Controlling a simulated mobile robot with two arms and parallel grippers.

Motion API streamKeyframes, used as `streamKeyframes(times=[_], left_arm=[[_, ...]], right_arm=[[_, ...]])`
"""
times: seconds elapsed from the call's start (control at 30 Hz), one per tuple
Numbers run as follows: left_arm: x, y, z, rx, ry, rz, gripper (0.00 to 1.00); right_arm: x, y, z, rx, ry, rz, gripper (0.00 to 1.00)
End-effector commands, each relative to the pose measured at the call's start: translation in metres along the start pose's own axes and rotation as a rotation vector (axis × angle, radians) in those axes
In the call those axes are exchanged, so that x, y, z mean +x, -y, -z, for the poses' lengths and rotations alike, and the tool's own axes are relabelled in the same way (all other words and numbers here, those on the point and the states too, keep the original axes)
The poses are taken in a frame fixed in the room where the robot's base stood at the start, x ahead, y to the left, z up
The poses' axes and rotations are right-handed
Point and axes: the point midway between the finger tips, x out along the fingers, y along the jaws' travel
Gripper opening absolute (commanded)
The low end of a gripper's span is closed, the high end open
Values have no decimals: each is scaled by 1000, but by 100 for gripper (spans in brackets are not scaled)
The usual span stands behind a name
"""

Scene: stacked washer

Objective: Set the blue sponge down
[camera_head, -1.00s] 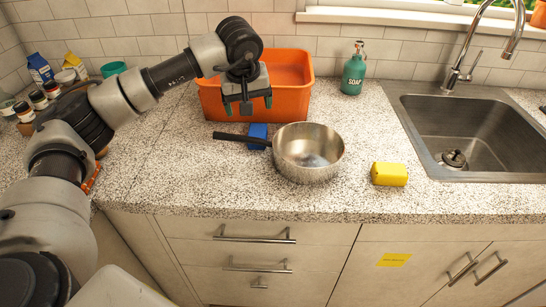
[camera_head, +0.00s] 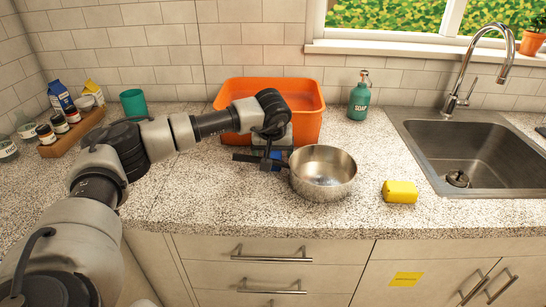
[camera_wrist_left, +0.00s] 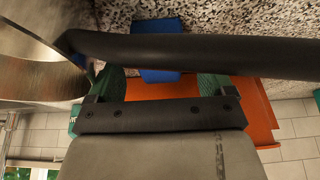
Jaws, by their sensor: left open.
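The blue sponge (camera_head: 276,155) is on the counter between the orange tub (camera_head: 312,126) and the pot handle, partly hidden by my gripper. In the left wrist view the sponge (camera_wrist_left: 155,76) shows between my two green fingertips, with the black pot handle (camera_wrist_left: 200,53) crossing in front of it. My left gripper (camera_head: 267,163) is low beside the handle and open; I cannot tell whether its fingers touch the sponge. My right gripper is not in view.
The steel pot (camera_head: 323,174) stands right of my gripper. A yellow sponge (camera_head: 399,192), a green soap bottle (camera_head: 359,98) and the sink (camera_head: 470,150) are further right. A spice rack (camera_head: 70,133) and teal cup (camera_head: 133,103) are at left. The front left counter is clear.

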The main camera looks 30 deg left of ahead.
Motion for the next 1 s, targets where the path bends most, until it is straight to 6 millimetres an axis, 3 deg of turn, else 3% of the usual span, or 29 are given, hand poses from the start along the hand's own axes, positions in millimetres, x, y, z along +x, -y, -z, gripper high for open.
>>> streamKeyframes(times=[0.17,0.4,0.8,1.0], left_arm=[[18,0,-1,1,2,0,83],[20,0,0,1,0,-1,83],[20,0,0,0,0,-1,27],[19,0,0,0,0,-1,27]], right_arm=[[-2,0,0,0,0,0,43],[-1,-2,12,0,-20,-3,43],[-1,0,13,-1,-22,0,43],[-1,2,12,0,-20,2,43]])
